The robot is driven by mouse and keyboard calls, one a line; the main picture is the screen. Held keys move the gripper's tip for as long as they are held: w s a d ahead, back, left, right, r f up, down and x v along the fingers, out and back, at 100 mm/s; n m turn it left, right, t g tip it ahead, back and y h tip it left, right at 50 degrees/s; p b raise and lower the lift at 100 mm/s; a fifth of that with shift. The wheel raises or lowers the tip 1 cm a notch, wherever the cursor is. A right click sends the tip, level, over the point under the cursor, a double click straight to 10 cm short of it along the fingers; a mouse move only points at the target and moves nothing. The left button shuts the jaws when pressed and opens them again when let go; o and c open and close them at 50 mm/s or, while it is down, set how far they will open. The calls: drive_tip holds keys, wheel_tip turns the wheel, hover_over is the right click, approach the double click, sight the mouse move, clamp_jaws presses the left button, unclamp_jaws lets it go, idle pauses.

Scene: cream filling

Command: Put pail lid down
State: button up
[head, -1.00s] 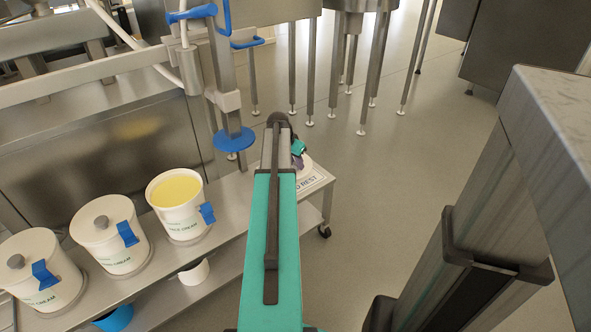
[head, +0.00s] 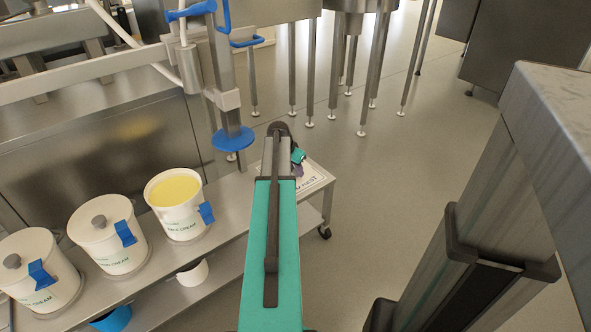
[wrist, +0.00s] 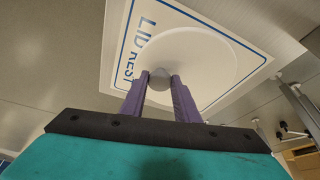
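The white pail lid (wrist: 215,62) with its round grey knob (wrist: 159,79) shows in the wrist view. My gripper (wrist: 160,82) has one purple finger on each side of the knob and looks shut on it. The lid lies over the white LID REST panel (wrist: 118,50), inside its blue border on most sides; I cannot tell whether it touches the panel. In the head view my arm hides most of the lid, and part of the panel (head: 318,176) shows at the table's right end. The open pail (head: 174,190) of yellow cream stands left of my arm.
Two lidded pails (head: 107,235) (head: 38,270) stand left of the open one on the steel table (head: 228,200). A blue disc on a filling post (head: 233,139) hangs close left of my arm. A grey column stands at right. Open floor lies beyond the table.

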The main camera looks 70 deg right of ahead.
drive_tip(key=o, duration=0.4)
drive_tip(key=shift+o, duration=0.2)
drive_tip(key=shift+r, duration=0.1)
drive_tip(key=p+v, duration=0.2)
drive_tip(key=v, duration=1)
drive_tip(key=shift+p, duration=0.35)
